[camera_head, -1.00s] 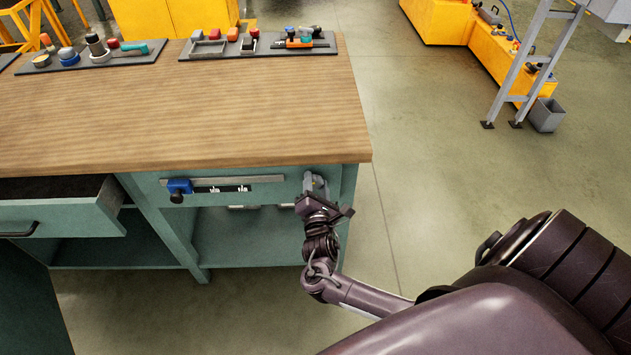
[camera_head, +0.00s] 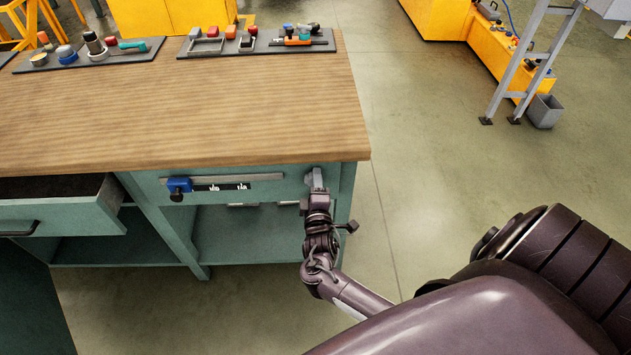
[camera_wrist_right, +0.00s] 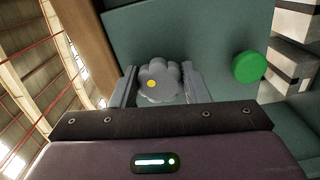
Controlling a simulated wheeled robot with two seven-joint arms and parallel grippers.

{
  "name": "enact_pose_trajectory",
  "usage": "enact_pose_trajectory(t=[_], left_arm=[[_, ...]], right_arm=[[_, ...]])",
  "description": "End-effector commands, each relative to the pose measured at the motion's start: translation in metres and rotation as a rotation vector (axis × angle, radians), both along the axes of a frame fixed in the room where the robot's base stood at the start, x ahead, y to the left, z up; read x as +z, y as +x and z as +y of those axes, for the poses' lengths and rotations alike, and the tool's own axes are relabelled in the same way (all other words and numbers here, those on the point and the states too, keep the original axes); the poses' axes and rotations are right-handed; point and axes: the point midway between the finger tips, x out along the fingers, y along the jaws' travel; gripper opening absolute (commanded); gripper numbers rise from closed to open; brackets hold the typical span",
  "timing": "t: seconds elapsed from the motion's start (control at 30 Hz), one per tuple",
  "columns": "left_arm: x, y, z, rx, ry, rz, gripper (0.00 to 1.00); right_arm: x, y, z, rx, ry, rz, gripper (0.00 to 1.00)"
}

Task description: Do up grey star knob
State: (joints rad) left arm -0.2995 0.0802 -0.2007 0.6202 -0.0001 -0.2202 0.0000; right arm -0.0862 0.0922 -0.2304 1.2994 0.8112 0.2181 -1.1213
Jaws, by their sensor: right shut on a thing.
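The grey star knob (camera_wrist_right: 158,80) shows in the right wrist view, lobed, with a yellow dot off its centre, against the teal bench front. My right gripper (camera_wrist_right: 160,86) has a finger on each side of the knob and is shut on it. In the head view my right gripper (camera_head: 315,182) is at the right end of the bench front, just under the worktop, and hides the knob. My left gripper is not in view.
A green round button (camera_wrist_right: 249,67) sits beside the knob. A blue slider (camera_head: 179,185) is on a rail left of my right gripper. An open drawer (camera_head: 75,211) juts out at left. The wooden worktop (camera_head: 190,110) is clear near its front edge.

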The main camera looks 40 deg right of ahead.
Motion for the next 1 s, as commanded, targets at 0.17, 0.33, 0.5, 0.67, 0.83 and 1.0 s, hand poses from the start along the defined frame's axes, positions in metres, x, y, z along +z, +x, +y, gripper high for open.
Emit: enact_pose_trajectory(t=[0.17, 0.33, 0.5, 0.67, 0.83, 1.0], left_arm=[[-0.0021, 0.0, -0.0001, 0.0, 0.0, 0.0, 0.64], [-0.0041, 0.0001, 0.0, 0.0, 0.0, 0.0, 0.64], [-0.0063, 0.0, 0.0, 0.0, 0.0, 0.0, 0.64], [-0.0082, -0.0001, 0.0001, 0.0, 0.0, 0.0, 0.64], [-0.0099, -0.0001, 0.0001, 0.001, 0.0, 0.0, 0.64], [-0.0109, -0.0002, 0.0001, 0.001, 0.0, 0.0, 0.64]], right_arm=[[-0.0074, -0.0035, 0.0027, 0.0, 0.148, -0.076, 0.19], [-0.0096, -0.0038, 0.0033, -0.001, 0.285, -0.158, 0.19], [-0.011, -0.0037, 0.0042, -0.002, 0.419, -0.238, 0.19], [-0.0115, -0.0032, 0.0045, -0.002, 0.525, -0.304, 0.19], [-0.0121, -0.0029, 0.0049, -0.003, 0.614, -0.357, 0.19], [-0.0123, -0.0024, 0.0058, -0.002, 0.673, -0.393, 0.19]])
